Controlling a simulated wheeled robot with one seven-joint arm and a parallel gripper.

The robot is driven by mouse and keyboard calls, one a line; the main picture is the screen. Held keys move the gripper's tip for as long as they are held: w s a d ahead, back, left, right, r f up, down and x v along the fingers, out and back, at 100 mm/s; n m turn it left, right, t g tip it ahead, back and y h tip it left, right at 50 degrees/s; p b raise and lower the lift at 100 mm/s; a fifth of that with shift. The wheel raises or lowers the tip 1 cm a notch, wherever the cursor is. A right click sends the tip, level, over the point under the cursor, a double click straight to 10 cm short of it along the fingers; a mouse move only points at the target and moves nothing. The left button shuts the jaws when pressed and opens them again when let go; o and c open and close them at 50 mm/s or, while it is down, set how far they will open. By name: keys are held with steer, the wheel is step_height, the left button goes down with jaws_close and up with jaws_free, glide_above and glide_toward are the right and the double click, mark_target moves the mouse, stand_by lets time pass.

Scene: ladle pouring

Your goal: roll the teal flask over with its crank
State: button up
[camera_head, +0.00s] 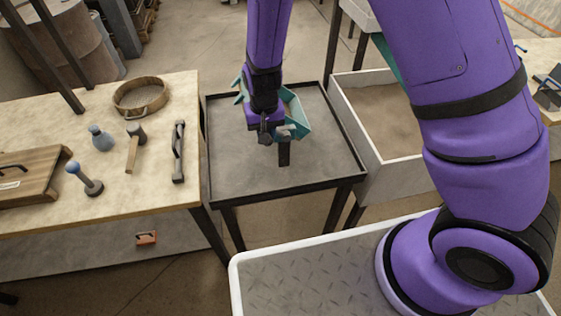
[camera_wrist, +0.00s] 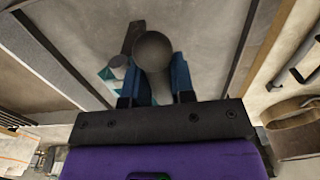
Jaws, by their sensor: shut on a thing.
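The teal flask (camera_head: 299,114) shows above the grey black-rimmed tray table, mostly hidden behind my gripper. Angular teal parts stick out on both sides of my wrist, and only a small teal patch (camera_wrist: 106,74) shows in the wrist view. I cannot tell how far it is tilted. My gripper (camera_wrist: 155,78) has its two blue fingers closed around a round grey knob (camera_wrist: 152,50), which looks like the crank's handle. A dark bar (camera_wrist: 132,37) lies beside the knob. In the head view my gripper (camera_head: 284,131) is over the middle of the tray table.
The tray table (camera_head: 235,180) is otherwise bare. The left wooden table (camera_head: 130,200) holds a round sieve (camera_head: 141,97), a small blue-grey flask (camera_head: 101,138), a mallet (camera_head: 134,150) and other tools. A sand-filled bin (camera_head: 385,120) stands close on the right.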

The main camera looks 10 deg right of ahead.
steer(key=shift+s+a+f, duration=0.25)
steer(key=shift+a+f, duration=0.15)
steer(key=shift+a, duration=0.05)
steer(key=shift+a+f, duration=0.35)
steer(key=shift+f, duration=0.3)
steer(key=shift+a+f, duration=0.35)
steer(key=shift+f, duration=0.25)
steer(key=shift+a+f, duration=0.15)
steer(key=shift+f, duration=0.7)
steer(key=shift+a+f, duration=0.15)
steer(key=shift+f, duration=0.65)
steer(key=o, duration=1.1)
steer(key=shift+w+r, duration=0.1)
steer(key=shift+r, duration=0.05)
steer(key=shift+s+d+r, duration=0.1)
steer(key=shift+s+r, duration=0.4)
steer(key=shift+r, duration=0.65)
steer(key=shift+s+a+r, duration=0.1)
steer(key=shift+s+r, duration=0.35)
steer(key=shift+r, duration=0.65)
steer(key=shift+s+d+r, duration=0.1)
steer(key=shift+s+r, duration=0.4)
steer(key=shift+r, duration=0.65)
steer(key=shift+r, duration=0.1)
